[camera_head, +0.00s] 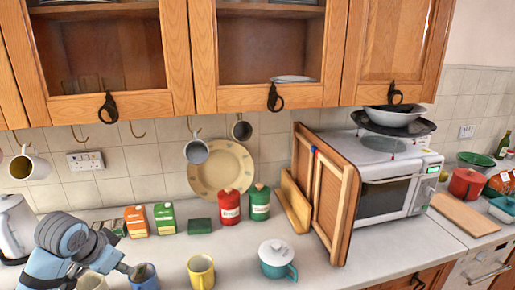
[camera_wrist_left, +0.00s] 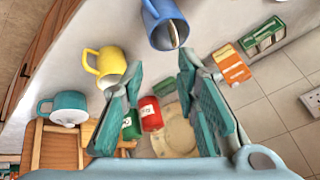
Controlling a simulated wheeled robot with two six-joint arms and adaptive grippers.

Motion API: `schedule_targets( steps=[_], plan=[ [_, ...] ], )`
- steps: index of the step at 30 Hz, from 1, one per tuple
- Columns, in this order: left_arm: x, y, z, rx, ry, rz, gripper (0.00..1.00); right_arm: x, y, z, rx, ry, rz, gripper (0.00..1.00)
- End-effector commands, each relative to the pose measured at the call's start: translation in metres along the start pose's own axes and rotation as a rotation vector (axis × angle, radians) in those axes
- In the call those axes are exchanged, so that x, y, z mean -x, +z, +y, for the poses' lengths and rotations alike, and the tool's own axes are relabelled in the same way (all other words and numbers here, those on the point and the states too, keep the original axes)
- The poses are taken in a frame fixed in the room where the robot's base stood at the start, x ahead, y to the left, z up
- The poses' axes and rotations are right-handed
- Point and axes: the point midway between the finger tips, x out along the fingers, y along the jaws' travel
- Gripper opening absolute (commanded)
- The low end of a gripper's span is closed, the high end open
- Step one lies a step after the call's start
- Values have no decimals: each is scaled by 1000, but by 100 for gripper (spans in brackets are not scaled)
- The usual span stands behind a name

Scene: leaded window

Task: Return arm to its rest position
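My left arm comes in at the bottom left of the head view. Its gripper (camera_head: 132,270) is low over the counter, close to a blue mug (camera_head: 147,281). In the left wrist view the two fingers of the left gripper (camera_wrist_left: 160,85) stand wide apart with nothing between them. The blue mug (camera_wrist_left: 166,24) shows beyond the fingertips there, apart from them. A yellow mug (camera_wrist_left: 108,65) is to the left of the blue mug in that view. It also stands right of the gripper in the head view (camera_head: 201,272). My right gripper is not in view.
A teal lidded pot (camera_head: 277,262), red canister (camera_head: 229,207), green canister (camera_head: 259,203) and cartons (camera_head: 137,221) stand on the counter. A kettle (camera_head: 15,228) is at the left. A microwave (camera_head: 385,190) is at the right. Mugs hang below the cabinets (camera_head: 270,60).

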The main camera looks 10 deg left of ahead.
Motion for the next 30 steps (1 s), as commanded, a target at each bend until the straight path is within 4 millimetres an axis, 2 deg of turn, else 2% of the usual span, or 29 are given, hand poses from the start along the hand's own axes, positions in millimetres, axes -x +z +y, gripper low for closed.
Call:
schedule_targets(
  steps=[1,3,7,12,18,19,21,26,30],
  plan=[
    [-24,20,32,-4,23,-24,28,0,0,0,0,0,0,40],
    [-50,51,74,9,40,-45,28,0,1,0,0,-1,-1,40],
    [-72,107,140,58,65,-72,28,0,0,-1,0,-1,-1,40],
    [-69,173,201,152,75,-111,28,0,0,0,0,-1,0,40],
    [-39,242,247,284,48,-174,28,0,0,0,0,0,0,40],
    [-46,248,249,294,42,-183,28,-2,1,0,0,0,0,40],
    [-82,258,251,291,43,-197,28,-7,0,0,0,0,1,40],
    [-152,293,264,296,50,-235,28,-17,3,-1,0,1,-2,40],
    [-213,338,281,303,57,-272,28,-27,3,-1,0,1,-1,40]
  ],
)
